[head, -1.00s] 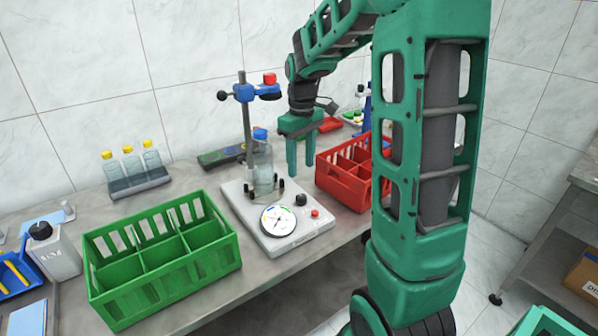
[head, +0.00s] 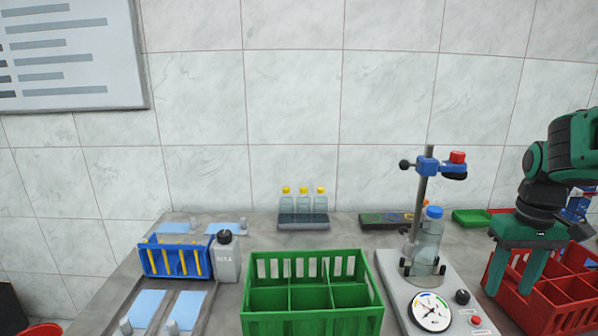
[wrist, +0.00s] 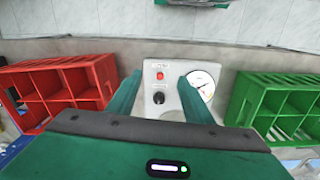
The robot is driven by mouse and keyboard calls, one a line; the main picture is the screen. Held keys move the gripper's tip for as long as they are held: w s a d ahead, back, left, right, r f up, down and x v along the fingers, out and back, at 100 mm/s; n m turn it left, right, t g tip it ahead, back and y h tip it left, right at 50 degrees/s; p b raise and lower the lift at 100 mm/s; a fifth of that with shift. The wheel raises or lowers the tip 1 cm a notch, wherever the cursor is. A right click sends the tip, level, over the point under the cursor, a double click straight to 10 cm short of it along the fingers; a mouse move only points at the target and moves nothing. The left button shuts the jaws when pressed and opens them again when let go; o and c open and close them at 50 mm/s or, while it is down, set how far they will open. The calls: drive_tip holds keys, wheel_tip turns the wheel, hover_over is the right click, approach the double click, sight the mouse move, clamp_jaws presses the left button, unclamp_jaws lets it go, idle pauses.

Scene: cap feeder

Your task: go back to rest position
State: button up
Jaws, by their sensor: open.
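My gripper (head: 527,274) is open and empty, with its two green fingers pointing down, at the right of the head view. It hangs between the capping stand (head: 392,290) and the red crate (head: 568,303). In the wrist view, my gripper (wrist: 160,92) has its fingers spread apart with nothing between them. Beyond them shows the stand's base (wrist: 172,75) with a red button, a black knob and a dial. A clear bottle with a blue cap (head: 428,240) stands upright on the stand, apart from my gripper.
A green divided crate (head: 314,315) stands left of the stand, its visible compartments empty. Several yellow-capped bottles (head: 303,203) stand in a rack at the back. A blue basket (head: 176,259) and a white jug (head: 226,262) are at the left. A green tray (head: 471,217) lies at the back right.

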drive_tip(key=s+a+f+m, duration=0.2)
drive_tip(key=s+m, duration=0.3)
drive_tip(key=s, duration=1.1)
drive_tip(key=shift+s+a, duration=0.2)
drive_tip(key=shift+s, duration=0.2)
drive_tip(key=shift+f, duration=0.1)
drive_tip(key=shift+w+f, duration=0.25)
drive_tip(key=shift+w, duration=0.4)
